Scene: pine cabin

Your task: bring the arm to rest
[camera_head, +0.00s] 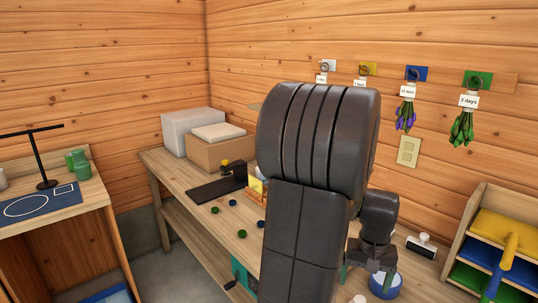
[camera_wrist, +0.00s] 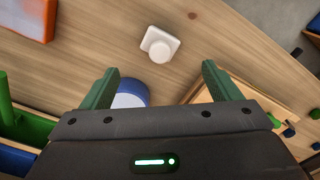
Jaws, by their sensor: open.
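My arm rises dark and large through the middle of the head view and hides part of the workbench (camera_head: 190,209). My gripper (camera_wrist: 158,82) is open, with its two green fingers spread apart and nothing between their tips. In the head view my gripper (camera_head: 368,274) hangs low over the right part of the bench. A blue round item with a pale top (camera_wrist: 130,94) shows partly behind the left finger in the wrist view; it also shows beside the gripper in the head view (camera_head: 386,286). I cannot tell the exact clearance.
A white knobbed piece (camera_wrist: 160,45) lies on the wood ahead of the fingers. A rack with yellow, blue and green trays (camera_head: 498,235) stands at the right. Boxes (camera_head: 217,150) stand at the back left. Tagged bunches (camera_head: 462,126) hang on the wall. Small coloured caps (camera_head: 242,233) dot the bench.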

